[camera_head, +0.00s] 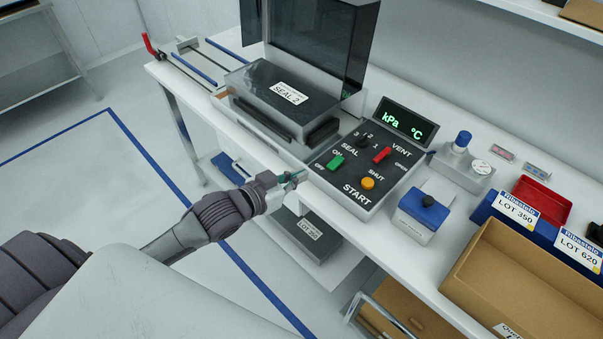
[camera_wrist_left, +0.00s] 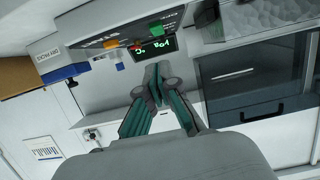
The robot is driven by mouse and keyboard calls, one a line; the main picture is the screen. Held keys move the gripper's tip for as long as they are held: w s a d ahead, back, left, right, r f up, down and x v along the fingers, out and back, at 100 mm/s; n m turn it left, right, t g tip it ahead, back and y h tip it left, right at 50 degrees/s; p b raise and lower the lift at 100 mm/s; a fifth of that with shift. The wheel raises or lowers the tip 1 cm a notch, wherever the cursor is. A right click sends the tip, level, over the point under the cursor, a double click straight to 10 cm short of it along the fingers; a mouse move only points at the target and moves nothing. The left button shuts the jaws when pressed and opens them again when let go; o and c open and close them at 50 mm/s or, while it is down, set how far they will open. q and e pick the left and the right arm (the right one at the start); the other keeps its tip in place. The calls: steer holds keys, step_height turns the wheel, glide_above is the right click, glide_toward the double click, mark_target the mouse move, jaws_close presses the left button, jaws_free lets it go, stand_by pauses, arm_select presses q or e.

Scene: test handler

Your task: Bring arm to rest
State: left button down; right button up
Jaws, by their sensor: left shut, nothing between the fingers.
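My left gripper (camera_head: 291,180) comes in from the left in the head view, at the front edge of the white bench, just left of the control panel (camera_head: 345,196). Its fingers are shut with nothing between them. In the left wrist view the closed fingertips (camera_wrist_left: 157,72) show in the middle, with the panel's lit display (camera_wrist_left: 154,47) beyond them. The panel carries a green switch (camera_head: 336,162), a red switch (camera_head: 382,154) and an orange button (camera_head: 368,183). My right gripper is in neither view.
A sealing machine (camera_head: 275,90) labelled SEAL 2 stands behind the gripper on the bench. A blue and white box (camera_head: 424,211), a tan bin (camera_head: 520,275) and blue lot bins (camera_head: 519,216) stand to the right. Open floor with a blue line (camera_head: 155,165) lies at left.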

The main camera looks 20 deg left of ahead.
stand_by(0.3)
